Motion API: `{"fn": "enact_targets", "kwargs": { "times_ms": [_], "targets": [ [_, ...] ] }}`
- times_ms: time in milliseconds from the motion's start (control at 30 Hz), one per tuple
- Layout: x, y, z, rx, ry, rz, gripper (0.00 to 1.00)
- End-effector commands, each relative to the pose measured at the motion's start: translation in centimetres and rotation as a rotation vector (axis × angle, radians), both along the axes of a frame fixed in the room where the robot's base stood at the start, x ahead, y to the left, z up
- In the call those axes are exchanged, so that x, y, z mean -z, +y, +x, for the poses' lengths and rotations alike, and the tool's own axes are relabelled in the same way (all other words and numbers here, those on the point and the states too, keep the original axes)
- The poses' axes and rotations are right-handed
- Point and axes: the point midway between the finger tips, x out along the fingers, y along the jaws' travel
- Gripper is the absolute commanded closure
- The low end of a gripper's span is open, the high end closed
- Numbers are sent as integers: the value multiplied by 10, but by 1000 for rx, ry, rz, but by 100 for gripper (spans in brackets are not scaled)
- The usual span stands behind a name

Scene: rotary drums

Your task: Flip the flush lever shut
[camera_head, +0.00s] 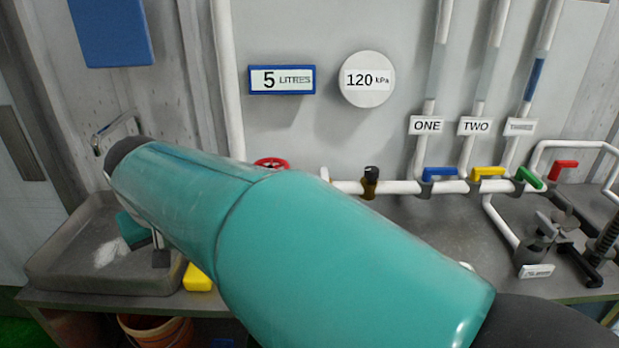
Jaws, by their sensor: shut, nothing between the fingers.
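No lever bears a readable flush label, so I cannot tell which one it is. A red lever handle (563,164) stands at the right end of the white pipe row, lying roughly level. To its left are a green handle (529,177), tilted down to the right, a yellow handle (488,171) and a blue handle (440,171), both roughly level.
A grey tray (65,272) lies at the left, with a small teal and dark piece I cannot identify. A red handwheel (271,163) and a brass fitting (370,188) sit on the pipe. A clamp-like metal fixture (545,238) stands at the right of the bench.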

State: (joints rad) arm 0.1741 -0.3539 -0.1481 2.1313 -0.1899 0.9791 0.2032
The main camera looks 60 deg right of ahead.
Motion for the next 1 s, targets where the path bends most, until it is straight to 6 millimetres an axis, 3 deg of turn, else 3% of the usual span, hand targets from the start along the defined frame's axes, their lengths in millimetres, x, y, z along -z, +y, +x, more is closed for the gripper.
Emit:
{"fn": "enact_targets", "kwargs": {
  "times_ms": [33, 233, 400, 500, 600, 700, 1000],
  "targets": [
    [-1, -32, 9, 79, 24, -13, 100],
    [-3, -154, 22, 374, 101, -95, 100],
    [0, -256, 11, 612, 175, -194, 100],
    [2, -302, 0, 719, 211, -251, 100],
    [4, -331, -10, 788, 236, -293, 100],
    [4, -345, -15, 823, 247, -315, 100],
    [4, -347, -16, 829, 249, -319, 100]
  ]
}}
